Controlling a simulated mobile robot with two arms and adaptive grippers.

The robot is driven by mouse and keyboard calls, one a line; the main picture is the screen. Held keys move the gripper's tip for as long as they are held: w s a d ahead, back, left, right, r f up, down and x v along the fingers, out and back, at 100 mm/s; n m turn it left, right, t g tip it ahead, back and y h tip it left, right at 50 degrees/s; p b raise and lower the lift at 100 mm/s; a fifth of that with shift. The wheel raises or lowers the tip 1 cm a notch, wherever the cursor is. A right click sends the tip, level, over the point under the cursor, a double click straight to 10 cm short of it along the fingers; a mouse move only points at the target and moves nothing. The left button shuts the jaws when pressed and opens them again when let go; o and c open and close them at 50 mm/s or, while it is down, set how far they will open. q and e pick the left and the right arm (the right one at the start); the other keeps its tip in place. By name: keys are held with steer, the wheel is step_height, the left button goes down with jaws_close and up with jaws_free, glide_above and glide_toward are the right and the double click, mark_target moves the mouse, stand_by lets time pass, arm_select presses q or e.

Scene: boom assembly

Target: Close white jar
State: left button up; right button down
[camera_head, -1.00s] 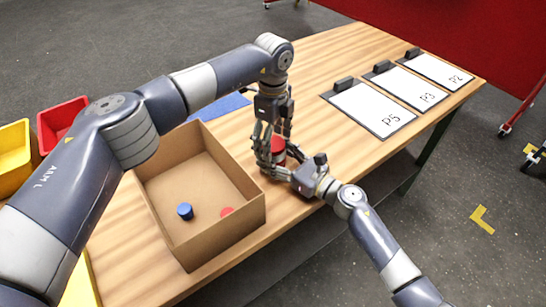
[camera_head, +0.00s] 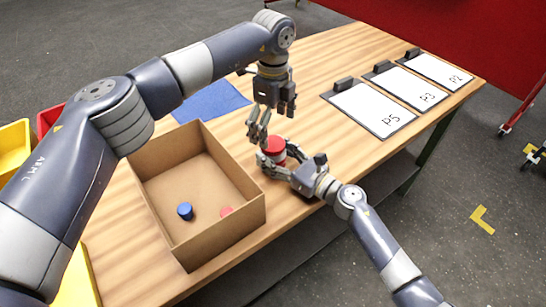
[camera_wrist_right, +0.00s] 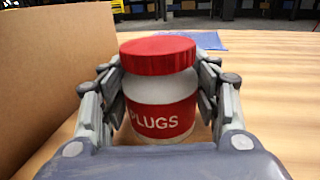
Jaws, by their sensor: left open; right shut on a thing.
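The white jar (camera_wrist_right: 163,92) has a red label reading "PLUGS" and stands upright on the table. A red lid (camera_wrist_right: 157,47) sits on top of its mouth; how tightly it is screwed on I cannot tell. In the head view the red lid (camera_head: 273,145) shows on the jar, beside the cardboard box. My right gripper (camera_head: 277,164) is shut around the jar's body, with its fingers on both sides in the right wrist view (camera_wrist_right: 165,100). My left gripper (camera_head: 270,124) is open and empty, just above the lid, pointing down.
An open cardboard box (camera_head: 255,212) stands left of the jar, holding a blue cap (camera_head: 185,211) and a red disc (camera_head: 226,211). A blue cloth (camera_head: 212,98) lies behind. Clipboards marked P5 (camera_head: 372,108), P3 (camera_head: 411,84) and P2 (camera_head: 444,70) lie at the right. Bare wood lies between.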

arm_select(q)
steer(key=shift+r, duration=0.1)
step_height(320, 180, up, 12)
stand_by(0.5)
arm_select(e)
steer(key=shift+c, duration=2.4)
jaws_free()
steer(key=shift+s+d, duration=0.1)
steer(key=v, duration=1.1)
steer(key=shift+s+d, duration=0.25)
